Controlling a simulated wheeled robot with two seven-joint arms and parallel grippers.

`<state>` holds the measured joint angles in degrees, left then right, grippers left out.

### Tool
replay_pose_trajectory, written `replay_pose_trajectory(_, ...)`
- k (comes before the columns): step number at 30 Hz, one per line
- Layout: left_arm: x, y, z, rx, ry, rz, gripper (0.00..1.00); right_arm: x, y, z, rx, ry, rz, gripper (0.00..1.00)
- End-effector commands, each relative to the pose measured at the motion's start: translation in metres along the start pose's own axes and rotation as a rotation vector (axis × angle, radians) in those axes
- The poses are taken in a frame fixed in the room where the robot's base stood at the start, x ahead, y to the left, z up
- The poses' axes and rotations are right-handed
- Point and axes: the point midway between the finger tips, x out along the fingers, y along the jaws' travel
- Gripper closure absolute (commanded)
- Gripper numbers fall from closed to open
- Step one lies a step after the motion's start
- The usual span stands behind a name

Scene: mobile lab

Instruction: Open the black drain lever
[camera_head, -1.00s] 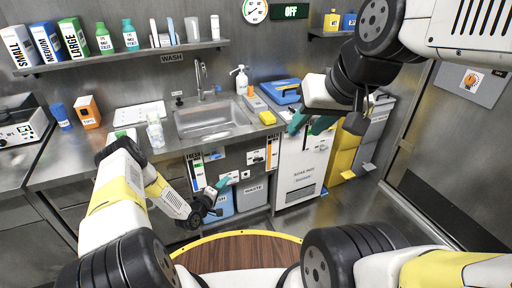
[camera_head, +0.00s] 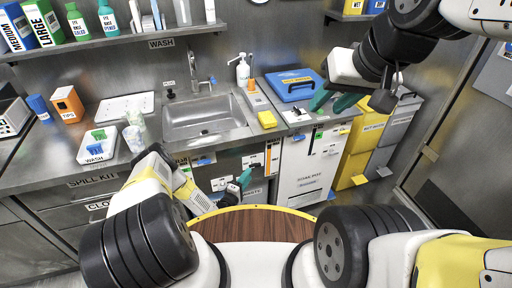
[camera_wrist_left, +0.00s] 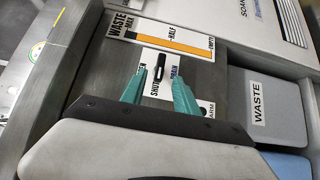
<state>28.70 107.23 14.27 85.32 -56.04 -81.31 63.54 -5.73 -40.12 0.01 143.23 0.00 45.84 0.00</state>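The black drain lever (camera_wrist_left: 159,67) is a short dark bar on a white plate marked SHUT, OPEN and DRAIN in the left wrist view. It stands roughly upright in that picture. My left gripper (camera_wrist_left: 159,80) is open, with one teal fingertip on each side of the lever's lower end; whether they touch it I cannot tell. In the head view my left gripper (camera_head: 243,181) is in front of the cabinet below the sink, and the lever cannot be made out there. My right gripper (camera_head: 333,100) is open and empty, raised at the right in front of the counter.
The sink (camera_head: 205,118) is above. A white cabinet (camera_head: 305,165) stands to the right. A round wooden top (camera_head: 250,225) lies close in front of me.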

Motion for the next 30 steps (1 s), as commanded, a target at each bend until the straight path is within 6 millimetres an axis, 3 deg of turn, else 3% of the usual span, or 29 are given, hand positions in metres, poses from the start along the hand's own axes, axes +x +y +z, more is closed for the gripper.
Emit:
replay_pose_trajectory(10, 0.053, 0.000, 0.001, 0.003, -0.002, 0.000, 0.64, 0.000, 0.000, 0.000, 0.000, 0.000, 0.000, 0.64)
replay_pose_trajectory(22, 0.064, 0.000, 0.000, 0.001, 0.000, -0.001, 0.64, 0.000, 0.000, 0.000, 0.000, -0.001, 0.000, 0.64)
replay_pose_trajectory(28, 0.064, 0.000, 0.000, 0.002, 0.000, -0.001, 1.00, 0.000, 0.000, 0.000, 0.000, -0.001, 0.000, 0.64)
replay_pose_trajectory(30, 0.064, 0.000, 0.000, 0.002, 0.000, -0.001, 1.00, 0.000, 0.000, 0.000, 0.000, -0.001, 0.000, 0.64)
